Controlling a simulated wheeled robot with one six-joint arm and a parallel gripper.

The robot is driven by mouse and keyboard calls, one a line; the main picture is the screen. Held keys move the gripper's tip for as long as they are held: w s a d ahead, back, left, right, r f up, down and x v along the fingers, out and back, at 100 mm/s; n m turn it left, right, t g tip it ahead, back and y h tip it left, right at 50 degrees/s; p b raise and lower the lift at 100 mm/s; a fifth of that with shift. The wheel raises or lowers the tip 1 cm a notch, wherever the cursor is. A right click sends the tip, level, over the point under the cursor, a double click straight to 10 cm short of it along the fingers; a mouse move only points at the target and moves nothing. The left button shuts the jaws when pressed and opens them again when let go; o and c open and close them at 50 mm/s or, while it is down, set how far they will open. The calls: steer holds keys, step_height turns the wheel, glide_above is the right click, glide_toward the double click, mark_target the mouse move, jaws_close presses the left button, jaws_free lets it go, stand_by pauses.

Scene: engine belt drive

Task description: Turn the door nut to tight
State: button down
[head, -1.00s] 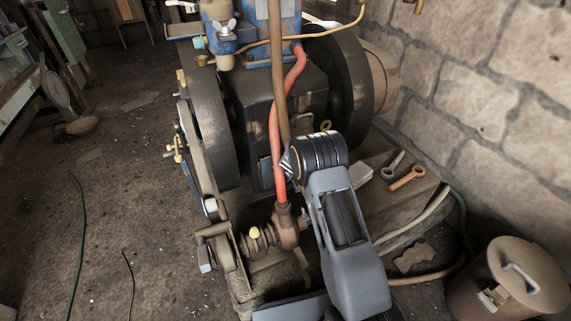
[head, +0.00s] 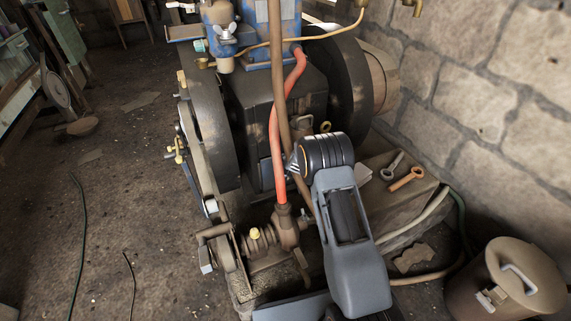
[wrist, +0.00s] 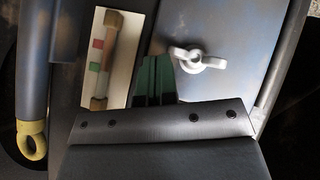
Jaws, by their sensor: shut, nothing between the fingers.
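A pale grey wing nut (wrist: 197,58) sits on a blue-grey door (wrist: 222,85) in the wrist view, its wings spread roughly sideways. My gripper (wrist: 157,65) shows as dark green fingers, shut and empty, to the left of the nut and apart from it in the picture. Whether its tips touch the door, I cannot tell. In the head view my wrist is in front of the engine and the fingers are hidden. A silver wing nut (head: 226,30) also shows on the blue part at the engine's top; I cannot tell if it is the same one.
A sight gauge (wrist: 103,58) with red and green marks is left of my fingers, and a yellow ring handle (wrist: 31,140) is at lower left.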

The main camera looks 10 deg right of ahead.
steer(key=shift+f, duration=0.1)
stand_by(0.6)
steer(key=s+a+r+g+y+p, duration=0.1)
steer(key=s+a+r, duration=0.4)
steer(key=s+r, duration=0.5)
steer(key=s+a+r+y+p, duration=0.2)
steer(key=s+a+r+p, duration=0.2)
steer(key=s+r, duration=0.7)
steer(key=shift+s+a+r+g, duration=0.2)
steer(key=shift+a+r+g, duration=0.1)
steer(key=shift+a+g, duration=0.1)
stand_by(0.5)
